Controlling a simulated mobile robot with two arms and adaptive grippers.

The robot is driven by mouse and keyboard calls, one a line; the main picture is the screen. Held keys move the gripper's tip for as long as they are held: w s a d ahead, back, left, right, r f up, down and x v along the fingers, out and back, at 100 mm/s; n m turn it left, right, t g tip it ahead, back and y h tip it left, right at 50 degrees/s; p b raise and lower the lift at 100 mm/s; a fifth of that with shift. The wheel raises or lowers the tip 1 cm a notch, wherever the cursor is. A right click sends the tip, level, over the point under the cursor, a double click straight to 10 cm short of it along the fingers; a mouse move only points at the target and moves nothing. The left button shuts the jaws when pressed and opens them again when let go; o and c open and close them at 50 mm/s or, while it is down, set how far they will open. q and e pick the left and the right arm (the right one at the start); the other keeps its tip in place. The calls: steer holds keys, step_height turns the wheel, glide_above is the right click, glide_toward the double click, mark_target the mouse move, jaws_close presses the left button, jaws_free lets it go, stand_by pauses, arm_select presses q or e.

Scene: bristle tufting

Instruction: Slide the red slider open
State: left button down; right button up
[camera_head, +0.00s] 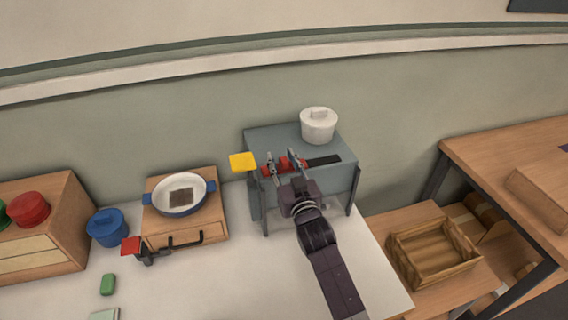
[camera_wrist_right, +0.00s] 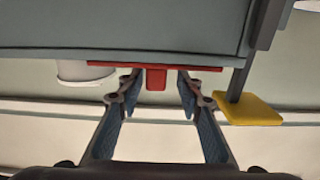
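The red slider (camera_head: 286,165) is at the front of the top of a grey raised stand (camera_head: 280,140), at the left end of a dark slot (camera_head: 325,160). In the right wrist view, the slider's red knob (camera_wrist_right: 156,80) sticks out from a flat red strip. My right gripper (camera_head: 281,158) is at the slider with its fingers apart. In the right wrist view, the gripper (camera_wrist_right: 156,92) has one finger on each side of the knob, with gaps visible between knob and fingers. My left gripper is not in view.
A white lidded pot (camera_head: 318,125) stands on the stand behind the slot. A yellow plate (camera_head: 242,162) sticks out at the stand's left. A wooden crate (camera_head: 433,250) is at right.

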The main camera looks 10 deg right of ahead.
steer(key=s, duration=1.2)
steer(key=shift+d, duration=0.15)
